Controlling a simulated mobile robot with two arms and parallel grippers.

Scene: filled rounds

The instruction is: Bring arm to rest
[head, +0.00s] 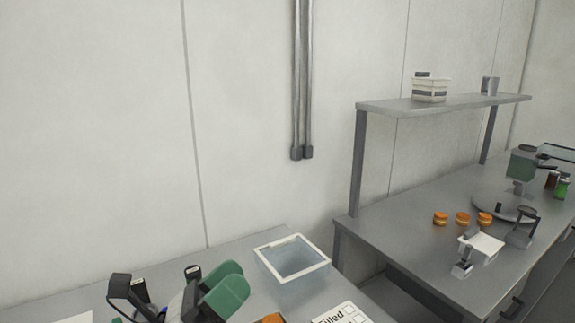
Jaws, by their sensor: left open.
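My left gripper (225,285) shows at the bottom of the head view, over the near grey table. Its two rounded green fingers are apart, and I see nothing held between them. It is just left of and nearer than a clear bin with a white rim (262,247); it appears apart from the bin, though the exact gap is hard to judge. My right gripper is not in view.
A "Filled" card (338,315) and a partly cut-off orange item (271,318) lie at the bottom edge. A grey bench (400,235) at right carries orange round items (462,218), a green device (522,163) and a raised shelf (390,105).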

